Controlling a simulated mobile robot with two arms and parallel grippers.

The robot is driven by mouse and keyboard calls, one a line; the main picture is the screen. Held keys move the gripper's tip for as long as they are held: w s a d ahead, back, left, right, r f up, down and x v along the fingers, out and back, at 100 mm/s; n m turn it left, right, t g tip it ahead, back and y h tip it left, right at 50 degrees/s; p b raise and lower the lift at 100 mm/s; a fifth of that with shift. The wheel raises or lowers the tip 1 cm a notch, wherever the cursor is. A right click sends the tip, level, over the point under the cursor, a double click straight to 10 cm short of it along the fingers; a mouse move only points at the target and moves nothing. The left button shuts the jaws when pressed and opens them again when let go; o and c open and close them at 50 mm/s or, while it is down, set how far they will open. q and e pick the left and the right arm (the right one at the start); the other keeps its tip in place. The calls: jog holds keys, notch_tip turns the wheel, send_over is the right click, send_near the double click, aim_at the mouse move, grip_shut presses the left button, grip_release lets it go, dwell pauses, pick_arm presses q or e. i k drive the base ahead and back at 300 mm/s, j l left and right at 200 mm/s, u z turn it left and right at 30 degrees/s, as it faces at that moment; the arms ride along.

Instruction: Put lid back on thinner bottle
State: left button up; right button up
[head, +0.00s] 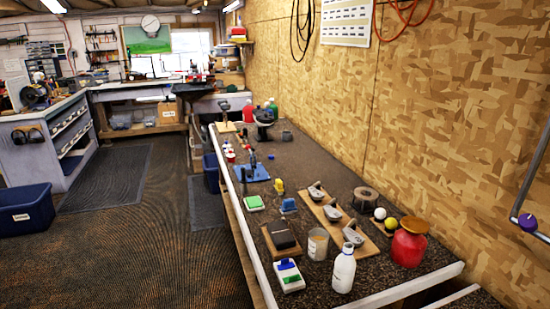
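A white bottle (344,271) stands upright near the front end of the long workbench (375,290). It narrows to a neck at the top; I cannot tell at this size whether a lid is on it. No separate bottle lid can be made out. A red container (408,249) stands to its right with an orange-brown round piece (414,225) on top. I cannot tell which of the two is the thinner bottle. Neither of my grippers is in view.
A beige cup (318,244), a dark block (281,234) and a green-and-white box (289,276) crowd the bottle's left. A chipboard wall borders the bench's right; open floor lies left.

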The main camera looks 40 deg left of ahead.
aim_at(345, 269)
jog(key=i+j+z, duration=0.35)
jog(key=j, duration=2.2)
jog(key=j+z, duration=0.35)
jog(key=j, duration=2.2)
